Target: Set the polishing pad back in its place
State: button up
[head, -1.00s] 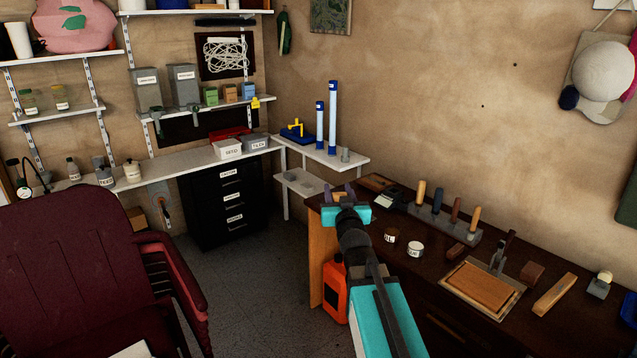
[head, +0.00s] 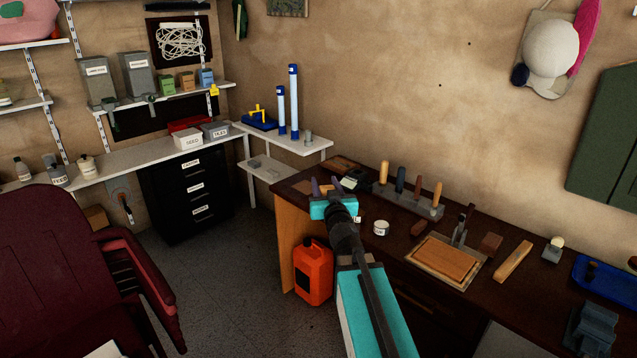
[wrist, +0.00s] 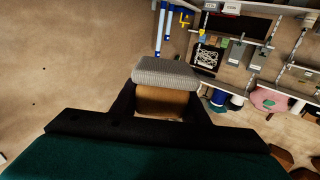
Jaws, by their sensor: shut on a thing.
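My gripper (head: 328,187) shows in the head view over the far left end of the dark workbench (head: 400,283), its fingers pointing away from me. In the wrist view my gripper (wrist: 165,100) is shut on a block with a grey, woven-looking face and a tan body, which looks like the polishing pad (wrist: 165,74). The grey face points outward, past the fingertips.
On the bench are a rack of wooden-handled tools (head: 408,202), a white jar (head: 381,228), a framed tan board (head: 447,262), a brown block (head: 490,244), a wooden bar (head: 514,262) and a blue tray (head: 600,282). An orange canister (head: 312,272) stands below.

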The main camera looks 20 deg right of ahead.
jog(key=shift+s+d+f+y, duration=0.3)
jog(key=shift+s+d+f, duration=0.1)
jog(key=shift+d, duration=0.2)
jog(key=shift+s+f+n+y, duration=0.35)
jog(key=shift+f+n+y, duration=0.1)
jog(key=shift+n+y, duration=0.05)
jog(key=s+a+f+n+g+y, duration=0.3)
jog(key=s+a+f+n+y, duration=0.2)
jog(key=a+y, duration=0.3)
jog(key=s+a+f+n+g+y, duration=0.4)
jog(key=s+a+f+n+y, duration=0.2)
jog(key=s+a+n+y, duration=0.1)
jog(key=shift+s+a+f+g+y, duration=0.15)
jog(key=shift+s+a+g+y, duration=0.25)
jog(key=shift+a+y, duration=0.6)
jog(key=shift+s+a+h, duration=0.1)
jog(key=shift+a+h, duration=0.1)
jog(key=shift+h, duration=0.1)
